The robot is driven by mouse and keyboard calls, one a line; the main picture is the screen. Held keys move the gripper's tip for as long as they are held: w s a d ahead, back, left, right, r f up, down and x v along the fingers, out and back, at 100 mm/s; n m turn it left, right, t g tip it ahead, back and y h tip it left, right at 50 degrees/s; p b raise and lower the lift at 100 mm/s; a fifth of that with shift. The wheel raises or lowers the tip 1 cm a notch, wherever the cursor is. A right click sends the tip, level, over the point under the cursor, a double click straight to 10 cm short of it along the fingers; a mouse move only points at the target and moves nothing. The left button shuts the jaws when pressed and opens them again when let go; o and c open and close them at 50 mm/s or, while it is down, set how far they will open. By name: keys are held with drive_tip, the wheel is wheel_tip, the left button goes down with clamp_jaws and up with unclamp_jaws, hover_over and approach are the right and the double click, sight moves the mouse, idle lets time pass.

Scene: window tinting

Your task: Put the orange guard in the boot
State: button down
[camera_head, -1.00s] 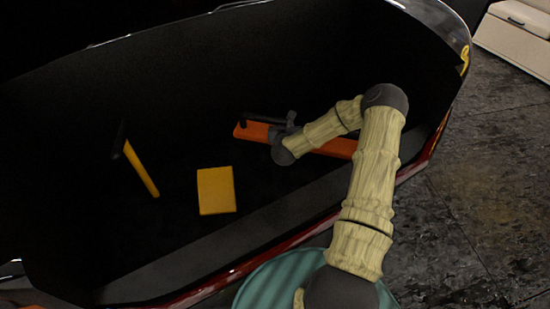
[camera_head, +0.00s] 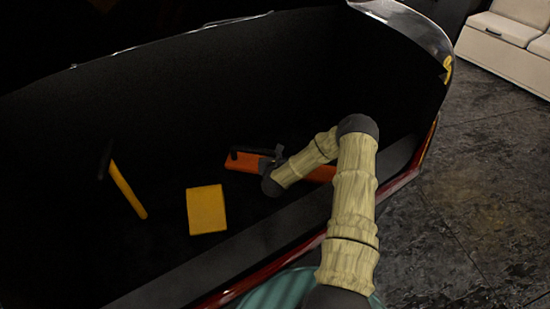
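The orange guard (camera_head: 240,164), a long flat bar with a dark handle-like part on its left end, lies inside the dark boot (camera_head: 280,70), in its right half. My arm reaches over the boot's near edge from the lower right. My gripper (camera_head: 272,160) is at the guard, above or touching its middle. The gripper is small and dark against the dark interior, so I cannot tell whether its fingers are closed on the guard. My wrist hides part of the guard's middle. I cannot tell whether the guard rests fully on the boot floor.
A yellow-handled hammer (camera_head: 128,192) and a yellow box (camera_head: 206,210) lie in the boot left of the guard. The boot's near sill (camera_head: 225,294) has a red outer edge. A cream cabinet or seat (camera_head: 505,40) stands at the upper right on bare grey floor (camera_head: 480,170).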

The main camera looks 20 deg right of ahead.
drive_tip(key=c, duration=1.2)
unclamp_jaws()
drive_tip(key=shift+c, duration=0.2)
drive_tip(key=shift+s+r, duration=0.1)
drive_tip(key=shift+r, duration=0.05)
drive_tip(key=p+v, duration=0.1)
drive_tip(key=v, duration=0.6)
drive_tip(key=shift+s, duration=0.2)
